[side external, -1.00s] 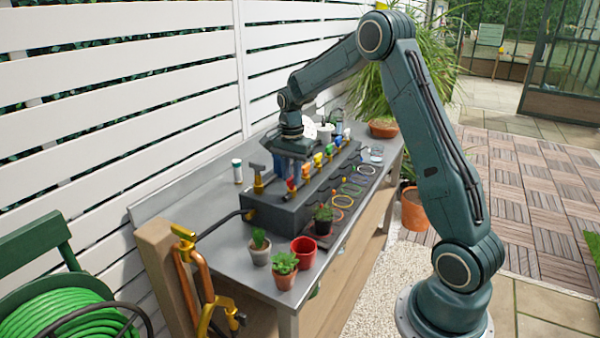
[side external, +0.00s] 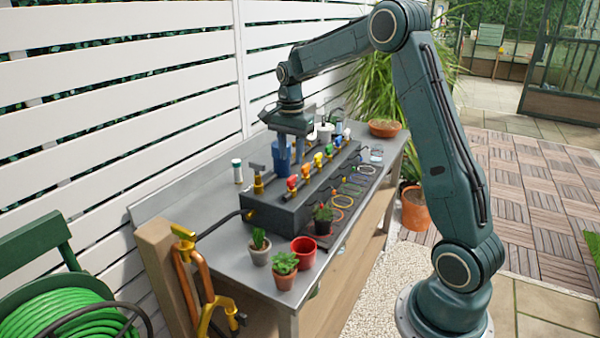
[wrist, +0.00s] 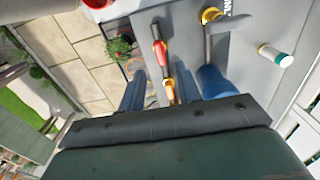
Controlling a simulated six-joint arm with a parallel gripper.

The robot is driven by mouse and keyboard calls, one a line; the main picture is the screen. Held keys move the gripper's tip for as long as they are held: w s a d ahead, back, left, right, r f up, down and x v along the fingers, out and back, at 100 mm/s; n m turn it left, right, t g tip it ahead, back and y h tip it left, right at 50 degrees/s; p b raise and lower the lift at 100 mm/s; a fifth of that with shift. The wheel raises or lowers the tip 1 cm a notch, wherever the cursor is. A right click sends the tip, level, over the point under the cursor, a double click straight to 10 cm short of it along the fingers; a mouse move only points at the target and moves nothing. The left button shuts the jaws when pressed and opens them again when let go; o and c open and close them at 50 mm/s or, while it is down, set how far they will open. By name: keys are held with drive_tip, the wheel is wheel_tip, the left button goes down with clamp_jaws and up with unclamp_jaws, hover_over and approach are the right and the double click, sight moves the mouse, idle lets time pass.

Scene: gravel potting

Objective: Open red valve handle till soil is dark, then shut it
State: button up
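The red valve handle (side external: 292,182) is the nearest of the coloured handles on the dark manifold box (side external: 285,215). In the wrist view the red handle (wrist: 159,48) lies ahead of my fingers, with an orange handle (wrist: 168,88) nearer to them. My gripper (side external: 291,168) is above the box near the red end, fingers pointing down and apart; nothing shows held between them. A small potted plant (side external: 323,214) in a dark pot stands in front of the box by the red outlet. It also shows in the wrist view (wrist: 118,47). Its soil shade is too small to tell.
A grey-handled brass inlet valve (side external: 258,182) stands at the box's near end. A white bottle (side external: 237,171) and a blue container (side external: 282,164) are behind the box. A red pot (side external: 303,250) and two potted succulents (side external: 284,268) stand near the front edge.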

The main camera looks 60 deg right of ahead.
sight(291, 178)
wheel_tip(291, 178, up, 8)
drive_tip(key=shift+f, duration=0.25)
drive_tip(key=shift+a, duration=0.1)
idle(0.9)
drive_tip(key=s+a+r+n+t, duration=0.3)
drive_tip(key=s+a+r+n, duration=0.3)
drive_tip(key=s+a+n, duration=0.5)
drive_tip(key=s+a+f+n+t, duration=0.1)
drive_tip(key=s+a+f+n, duration=0.1)
drive_tip(key=s, duration=0.5)
drive_tip(key=s+a+f+n+t, duration=0.1)
drive_tip(key=s+a+f+n, duration=0.2)
drive_tip(key=s+a+n, duration=0.2)
drive_tip(key=s+a, duration=0.2)
drive_tip(key=s, duration=0.1)
drive_tip(key=shift+a+t, duration=0.15)
drive_tip(key=shift+t, duration=0.15)
